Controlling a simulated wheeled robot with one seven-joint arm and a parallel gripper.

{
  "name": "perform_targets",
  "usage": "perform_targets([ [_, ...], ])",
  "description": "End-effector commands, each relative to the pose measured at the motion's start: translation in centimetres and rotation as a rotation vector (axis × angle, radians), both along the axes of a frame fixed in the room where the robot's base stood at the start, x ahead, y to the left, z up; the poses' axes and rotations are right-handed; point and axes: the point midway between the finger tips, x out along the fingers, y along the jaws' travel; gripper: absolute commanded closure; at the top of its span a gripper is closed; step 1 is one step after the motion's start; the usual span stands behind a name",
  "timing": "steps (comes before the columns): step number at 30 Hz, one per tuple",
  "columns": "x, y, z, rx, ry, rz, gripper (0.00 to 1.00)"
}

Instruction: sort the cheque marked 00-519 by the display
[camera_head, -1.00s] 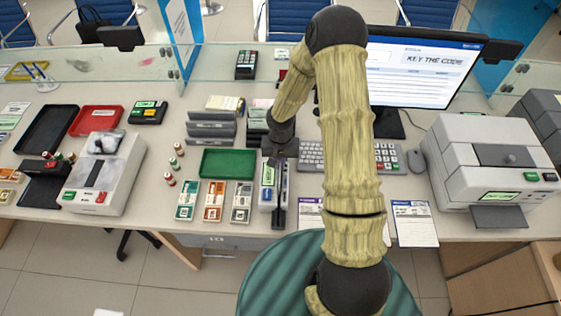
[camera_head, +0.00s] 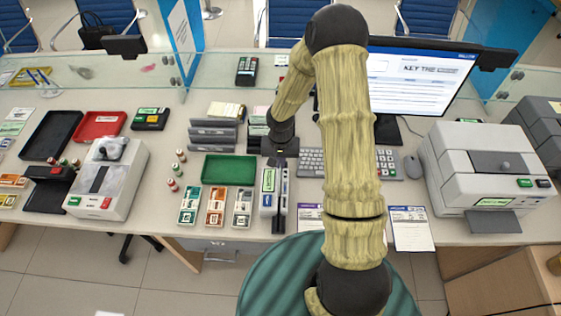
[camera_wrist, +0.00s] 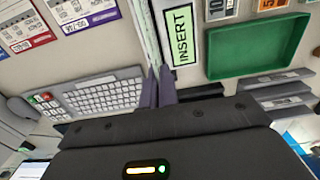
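A pale, thin upright sheet (camera_wrist: 150,35), seen nearly edge-on, runs up to my fingertips in the wrist view. It looks like a cheque; no number can be read on it. My gripper (camera_wrist: 159,88) has its two narrow fingers close together on its near end. In the head view my gripper (camera_head: 280,158) is at the back end of the slotted reader (camera_head: 266,203). The sheet lies along the reader's slot; I cannot tell how deep it sits. The reader's green display (camera_wrist: 179,36) reads INSERT. The monitor (camera_head: 420,85) shows a heading beginning KEY THE.
A green tray (camera_head: 228,169) lies left of the reader, with several labelled note stacks (camera_head: 215,205) in front. Dark sorting racks (camera_head: 212,134) stand behind the tray.

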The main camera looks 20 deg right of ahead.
Motion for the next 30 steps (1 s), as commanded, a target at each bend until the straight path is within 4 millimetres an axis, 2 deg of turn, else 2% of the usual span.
perform_targets([
  [30,0.0,0.0,4.3,0.000,0.000,0.000,1.00],
])
